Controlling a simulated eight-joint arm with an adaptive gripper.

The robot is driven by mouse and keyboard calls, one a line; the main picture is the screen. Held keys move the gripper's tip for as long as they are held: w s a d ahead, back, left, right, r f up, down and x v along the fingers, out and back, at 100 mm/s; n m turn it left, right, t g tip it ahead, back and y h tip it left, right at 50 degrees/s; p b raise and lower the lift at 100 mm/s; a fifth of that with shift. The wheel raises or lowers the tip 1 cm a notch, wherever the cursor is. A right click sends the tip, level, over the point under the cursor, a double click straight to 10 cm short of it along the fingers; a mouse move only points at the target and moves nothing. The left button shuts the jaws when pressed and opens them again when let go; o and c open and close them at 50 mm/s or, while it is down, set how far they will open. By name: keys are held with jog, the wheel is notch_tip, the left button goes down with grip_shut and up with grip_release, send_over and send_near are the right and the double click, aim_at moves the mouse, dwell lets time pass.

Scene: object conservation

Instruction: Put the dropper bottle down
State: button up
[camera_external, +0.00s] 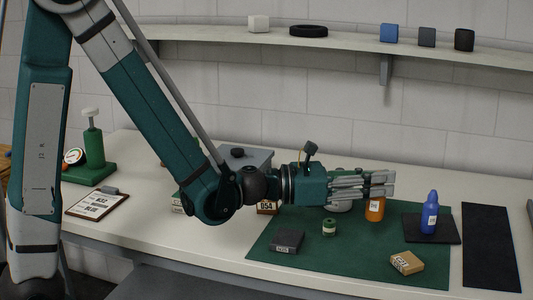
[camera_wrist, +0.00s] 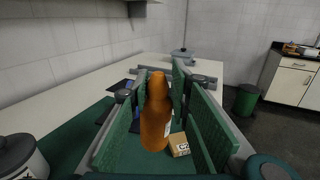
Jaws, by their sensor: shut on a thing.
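My gripper (camera_external: 386,184) is shut on an orange dropper bottle (camera_external: 375,208), its fingers lying level across the bottle's upper part. In the wrist view the orange bottle (camera_wrist: 156,115) stands upright between the green finger pads, with a pale label on its right side. The bottle is over the green mat (camera_external: 350,272); I cannot tell whether its base touches the mat. The fingers hide its top in the external view. A blue bottle (camera_external: 430,215) of similar shape stands on a dark square pad (camera_external: 447,231) to the right.
A black strip (camera_external: 490,250) lies bare at right. The mat between the boxes is clear.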

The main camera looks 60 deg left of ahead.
jog(key=w+a+r+n+y+p, duration=0.1)
jog(key=w+r+n+y, duration=0.2)
jog(key=w+y, duration=0.2)
jog(key=w+a+r+n+y, duration=0.1)
jog(key=w+r+n+y, duration=0.1)
jog(key=w, duration=0.9)
jog(key=w+a+r+n+y+p, duration=0.1)
jog(key=w+r+n+y, duration=0.2)
jog(key=w+n+y, duration=0.2)
jog(key=shift+w+r+g+y+p, duration=0.35)
jog(key=shift+w+y, duration=0.95)
jog(key=shift+w, duration=0.75)
jog(key=shift+f, duration=0.2)
notch_tip(320, 180, down, 13)
jog(key=b, duration=0.2)
jog(key=shift+f+b, duration=0.15)
jog(key=shift+b, duration=0.15)
jog(key=shift+f+b, duration=0.5)
jog(key=shift+f, duration=1.75)
jog(key=shift+f, duration=0.1)
